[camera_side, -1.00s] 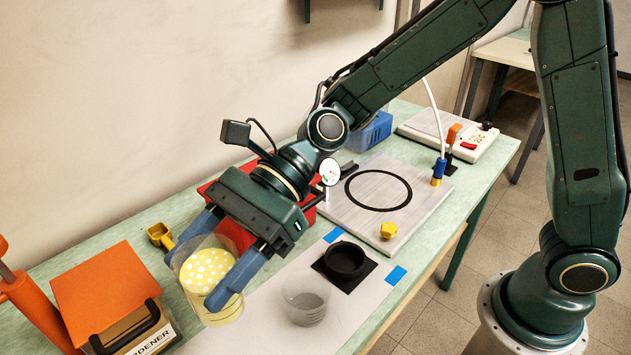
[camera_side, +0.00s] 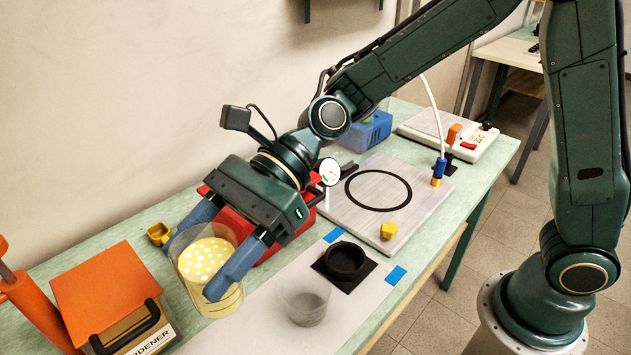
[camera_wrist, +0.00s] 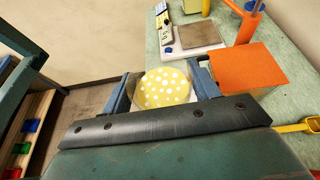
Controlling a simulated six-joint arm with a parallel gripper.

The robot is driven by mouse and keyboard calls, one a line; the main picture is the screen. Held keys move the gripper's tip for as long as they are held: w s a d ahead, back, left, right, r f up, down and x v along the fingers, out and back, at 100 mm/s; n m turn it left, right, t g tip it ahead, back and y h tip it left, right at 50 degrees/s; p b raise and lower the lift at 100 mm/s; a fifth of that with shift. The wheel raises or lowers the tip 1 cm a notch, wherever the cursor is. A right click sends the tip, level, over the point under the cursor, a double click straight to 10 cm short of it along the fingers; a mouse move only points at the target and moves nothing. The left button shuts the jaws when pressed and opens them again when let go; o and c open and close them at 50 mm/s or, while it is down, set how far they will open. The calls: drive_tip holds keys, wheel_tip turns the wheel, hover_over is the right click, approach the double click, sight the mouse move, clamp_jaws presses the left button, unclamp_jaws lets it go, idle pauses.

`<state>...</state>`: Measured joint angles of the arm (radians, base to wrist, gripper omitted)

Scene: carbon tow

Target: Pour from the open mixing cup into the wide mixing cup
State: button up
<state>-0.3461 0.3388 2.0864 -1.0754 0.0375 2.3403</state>
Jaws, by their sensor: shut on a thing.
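My gripper (camera_side: 196,266) is shut on a clear mixing cup (camera_side: 226,301) with yellow, white-dotted contents (camera_side: 207,260). The fingers clasp it from two sides, and it looks about upright. I cannot tell whether its base is clear of the surface. In the wrist view my gripper (camera_wrist: 162,92) has the yellow contents (camera_wrist: 165,88) between its fingers. A second clear cup (camera_side: 304,303), smaller in the picture and with a greyish inside, stands on the pale mat to the right, apart from my gripper. I cannot tell by shape which cup is the wide one.
A black ring holder (camera_side: 346,260) on a dark square lies behind the second cup. An orange-topped box (camera_side: 106,290) stands left of the held cup, with a yellow scoop (camera_side: 159,234) behind. A red bin (camera_side: 240,236) is behind my gripper. A grey plate (camera_side: 350,218) lies farther back.

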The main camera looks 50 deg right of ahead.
drive_tip(key=d+f, duration=0.5)
drive_tip(key=d, duration=0.6)
drive_tip(key=d+f, duration=0.6)
drive_tip(key=d, duration=0.5)
drive_tip(key=shift+w+d, duration=0.2)
drive_tip(key=shift+d, duration=0.05)
drive_tip(key=shift+a+r+h, duration=0.1)
drive_tip(key=shift+a+h, duration=0.3)
drive_tip(key=shift+a, duration=0.05)
drive_tip(key=shift+s+a+r+h, duration=0.1)
drive_tip(key=shift+a+h, duration=0.9)
drive_tip(key=shift+h, duration=0.4)
drive_tip(key=shift+a+r+h, duration=0.1)
drive_tip(key=shift+a+h, duration=0.9)
drive_tip(key=shift+h, duration=0.4)
drive_tip(key=shift+a, duration=0.1)
drive_tip(key=shift+h, duration=0.4)
